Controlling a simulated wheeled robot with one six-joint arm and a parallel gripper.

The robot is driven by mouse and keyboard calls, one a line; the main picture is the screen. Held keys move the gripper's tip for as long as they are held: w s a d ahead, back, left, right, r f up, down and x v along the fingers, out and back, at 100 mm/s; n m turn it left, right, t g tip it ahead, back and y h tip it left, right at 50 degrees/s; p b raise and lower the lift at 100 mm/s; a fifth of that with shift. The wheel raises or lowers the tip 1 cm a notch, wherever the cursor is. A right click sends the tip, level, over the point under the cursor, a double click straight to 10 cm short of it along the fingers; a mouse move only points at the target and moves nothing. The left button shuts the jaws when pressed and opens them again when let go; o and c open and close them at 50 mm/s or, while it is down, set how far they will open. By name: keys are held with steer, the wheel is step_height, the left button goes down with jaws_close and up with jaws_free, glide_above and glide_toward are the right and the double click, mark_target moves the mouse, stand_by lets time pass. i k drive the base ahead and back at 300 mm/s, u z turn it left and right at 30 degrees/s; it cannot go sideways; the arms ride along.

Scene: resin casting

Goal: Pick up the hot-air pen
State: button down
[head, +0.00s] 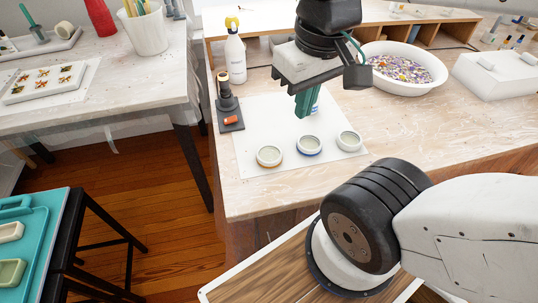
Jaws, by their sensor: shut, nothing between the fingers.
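A dark upright tool with a tan-coloured top (224,92) stands on a dark base with an orange part, at the left edge of the wooden workbench. It looks like the hot-air pen in a holder, but it is small in view and I cannot be certain. My gripper (303,112) points down over the white mat, to the right of the tool and well apart from it. Its green fingers are together and hold nothing.
Three small round moulds, left (269,156), middle (309,145) and right (349,141), sit along the front of the white mat (257,125). A white bowl of coloured pieces (437,85) and a white box (497,80) are right.

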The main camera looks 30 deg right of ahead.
mark_target(225, 91)
steer(key=u, duration=0.05)
steer(key=k, duration=0.5)
steer(key=u, duration=1.85)
steer(key=i, duration=1.1)
steer(key=z, duration=3.05)
steer(key=i, duration=0.5)
steer(key=u, duration=0.1)
